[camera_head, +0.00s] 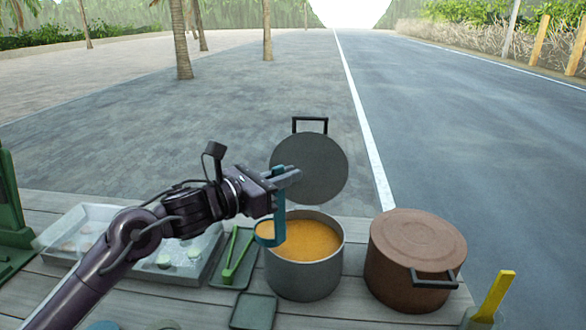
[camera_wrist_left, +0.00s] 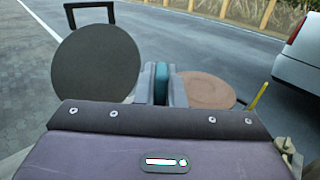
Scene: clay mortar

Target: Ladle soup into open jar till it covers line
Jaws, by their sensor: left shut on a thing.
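A grey pot (camera_head: 305,274) of orange soup (camera_head: 310,238) stands on the plank table. Its round grey lid (camera_head: 312,172) is upright behind it and also shows in the left wrist view (camera_wrist_left: 97,66). My left gripper (camera_head: 285,178) is shut on the handle of a teal ladle (camera_head: 279,208), above the pot's left side. The teal handle (camera_wrist_left: 161,82) shows between the fingers in the left wrist view. I cannot make out the open jar. My right gripper is out of view.
A lidded brown pot (camera_head: 412,272) stands right of the soup. Left are green tongs (camera_head: 238,250) on a dark tray and a clear bin (camera_head: 70,238). A small green tray (camera_head: 253,311) lies in front. A yellow-handled tool (camera_head: 494,295) stands at the right corner.

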